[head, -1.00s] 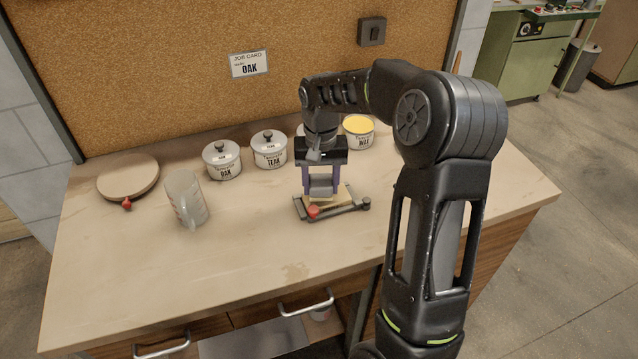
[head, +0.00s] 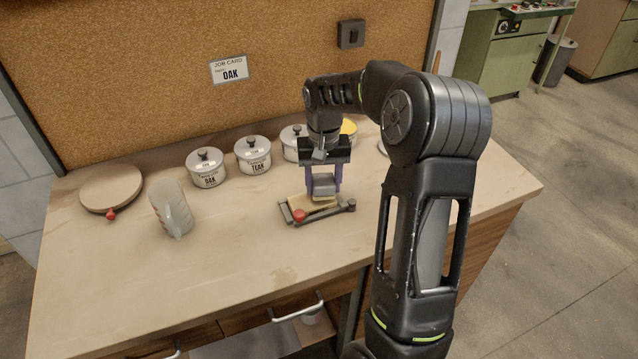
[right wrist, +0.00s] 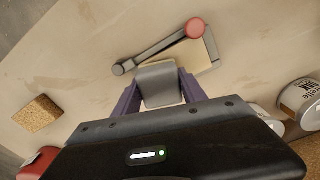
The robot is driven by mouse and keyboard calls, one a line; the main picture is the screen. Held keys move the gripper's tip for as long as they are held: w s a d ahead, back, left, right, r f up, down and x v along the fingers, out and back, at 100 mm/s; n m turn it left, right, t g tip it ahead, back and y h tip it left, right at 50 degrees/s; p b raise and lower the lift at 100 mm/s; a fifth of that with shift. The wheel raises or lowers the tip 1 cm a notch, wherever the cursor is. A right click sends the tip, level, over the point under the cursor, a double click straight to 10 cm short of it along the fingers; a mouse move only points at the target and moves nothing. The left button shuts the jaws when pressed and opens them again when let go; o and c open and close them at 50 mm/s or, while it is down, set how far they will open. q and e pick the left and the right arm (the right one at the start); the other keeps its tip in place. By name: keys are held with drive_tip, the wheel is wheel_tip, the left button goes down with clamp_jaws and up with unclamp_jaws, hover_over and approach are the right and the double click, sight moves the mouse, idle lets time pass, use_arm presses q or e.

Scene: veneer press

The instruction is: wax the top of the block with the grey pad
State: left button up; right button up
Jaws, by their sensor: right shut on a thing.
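My right gripper (head: 323,180) is shut on the grey pad (head: 324,187), between its purple fingers. The pad also shows in the right wrist view (right wrist: 160,84). It is over the right part of the pale block (head: 302,203), low at its top; I cannot tell for sure whether they touch. The block lies flat in a dark grey frame (head: 329,212) with a red knob (head: 299,216). In the right wrist view a bare part of the block (right wrist: 203,58) shows beside the pad. The wax tin (head: 349,128), with yellow wax, is partly hidden behind my arm. My left gripper is out of view.
Lidded tins for oak (head: 207,169) and teak (head: 253,156) stand behind on the bench (head: 150,270), with another lidded tin (head: 294,142). A clear jug (head: 172,210) and a round board (head: 111,188) are at left. A cork block (right wrist: 38,119) shows in the right wrist view.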

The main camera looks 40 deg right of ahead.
sight(305, 202)
drive_tip(key=shift+s+d, duration=0.25)
drive_tip(key=shift+d, duration=0.35)
drive_tip(key=shift+s+d, duration=0.2)
drive_tip(key=shift+d, duration=0.35)
drive_tip(key=shift+f, duration=0.15)
drive_tip(key=shift+a, duration=0.1)
drive_tip(key=shift+w+a+f, duration=0.1)
drive_tip(key=shift+w+a, duration=0.2)
drive_tip(key=shift+a, duration=0.5)
drive_tip(key=shift+w+a, duration=0.3)
drive_tip(key=shift+a, duration=0.5)
drive_tip(key=shift+w+a+f, duration=0.1)
drive_tip(key=shift+w+a, duration=0.2)
drive_tip(key=shift+a, duration=0.55)
drive_tip(key=shift+w+a, duration=0.3)
drive_tip(key=shift+a, duration=0.5)
